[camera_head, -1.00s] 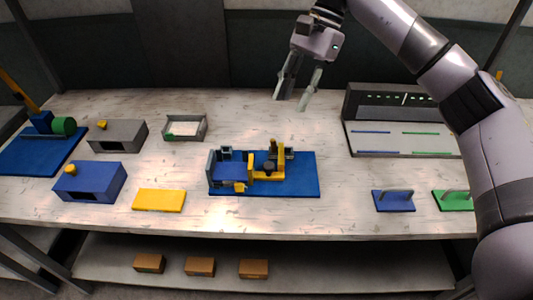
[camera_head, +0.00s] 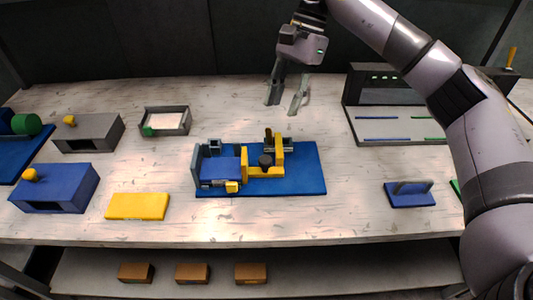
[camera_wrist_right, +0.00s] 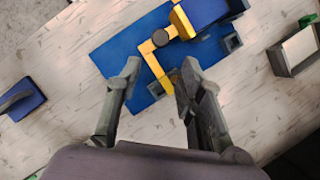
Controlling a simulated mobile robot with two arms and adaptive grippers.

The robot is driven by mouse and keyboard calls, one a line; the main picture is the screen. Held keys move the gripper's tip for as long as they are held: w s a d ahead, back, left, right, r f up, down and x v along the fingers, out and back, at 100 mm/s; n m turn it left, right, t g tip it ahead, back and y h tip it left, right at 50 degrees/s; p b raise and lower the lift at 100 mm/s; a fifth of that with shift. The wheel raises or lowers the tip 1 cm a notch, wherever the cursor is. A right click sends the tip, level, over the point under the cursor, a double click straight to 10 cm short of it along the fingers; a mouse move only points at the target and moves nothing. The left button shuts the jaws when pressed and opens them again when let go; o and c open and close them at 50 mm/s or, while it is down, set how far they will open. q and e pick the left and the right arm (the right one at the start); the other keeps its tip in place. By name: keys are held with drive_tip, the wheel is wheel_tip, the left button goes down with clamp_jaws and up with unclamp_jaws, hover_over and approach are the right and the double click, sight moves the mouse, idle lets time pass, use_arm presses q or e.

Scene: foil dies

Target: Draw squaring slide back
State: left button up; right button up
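A yellow L-shaped slide (camera_head: 279,155) with a dark round knob (camera_head: 265,161) sits on a flat blue base plate (camera_head: 308,170) mid-table. Its left side is close to a blue block (camera_head: 220,170) in the fixture; I cannot tell whether they touch. My right gripper (camera_head: 283,106) is open and empty, above the table behind the fixture and apart from it. In the right wrist view the slide (camera_wrist_right: 151,62) shows beyond and between the open fingers (camera_wrist_right: 160,78). A dark upright piece at the slide's far end is partly hidden by a finger there. My left gripper is not in view.
A grey tray (camera_head: 187,120) stands at the back left. A grey box (camera_head: 98,134), a blue box (camera_head: 75,190) and a yellow plate (camera_head: 138,206) lie left. A blue handled plate (camera_head: 410,199) and a dark rack (camera_head: 350,119) are right. Bare table surrounds the fixture.

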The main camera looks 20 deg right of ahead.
sight(266, 159)
drive_tip(key=p+x, duration=0.2)
drive_tip(key=x, duration=1.2)
drive_tip(key=shift+a+f, duration=0.1)
drive_tip(key=shift+c, duration=0.5)
clamp_jaws()
drive_tip(key=shift+w, duration=0.1)
